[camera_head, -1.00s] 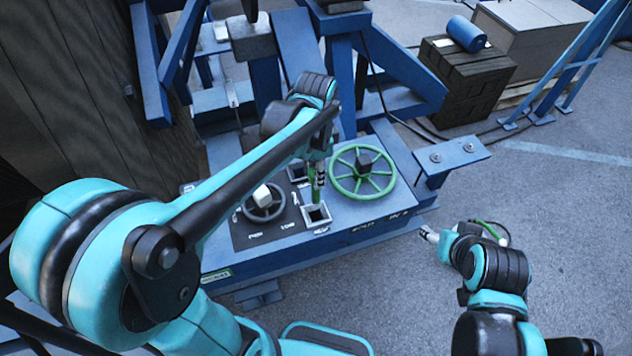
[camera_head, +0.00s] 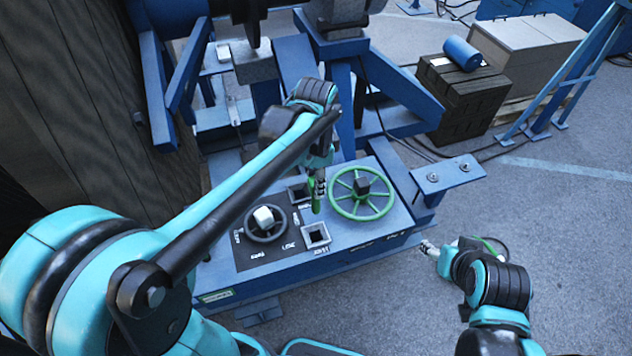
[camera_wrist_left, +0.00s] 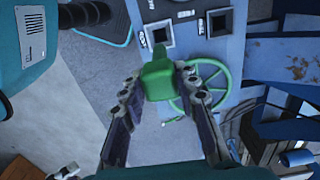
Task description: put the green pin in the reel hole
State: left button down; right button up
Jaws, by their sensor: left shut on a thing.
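My left gripper (camera_head: 317,184) is shut on the green pin (camera_head: 315,203) and holds it pointing down above the blue control panel. In the left wrist view the pin (camera_wrist_left: 158,76) sits between the two fingers of this gripper (camera_wrist_left: 159,86). The panel has two square holes: a front one (camera_head: 316,235) and a rear one (camera_head: 298,193). The pin is above the area between them and shows outside the front hole. The hole labels are too small to read surely. My right gripper (camera_head: 429,248) is at the right, away from the panel; its finger opening is unclear.
A green handwheel (camera_head: 361,193) stands right of the holes, close to the pin. A dark handwheel (camera_head: 265,223) is at the left. Blue frame beams (camera_head: 345,100) rise behind the panel. A dark crate (camera_head: 462,95) stands on the floor at the back right.

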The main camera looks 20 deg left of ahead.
pick_arm(q)
jog(key=shift+r+p, duration=1.85)
jog(key=shift+r, duration=0.9)
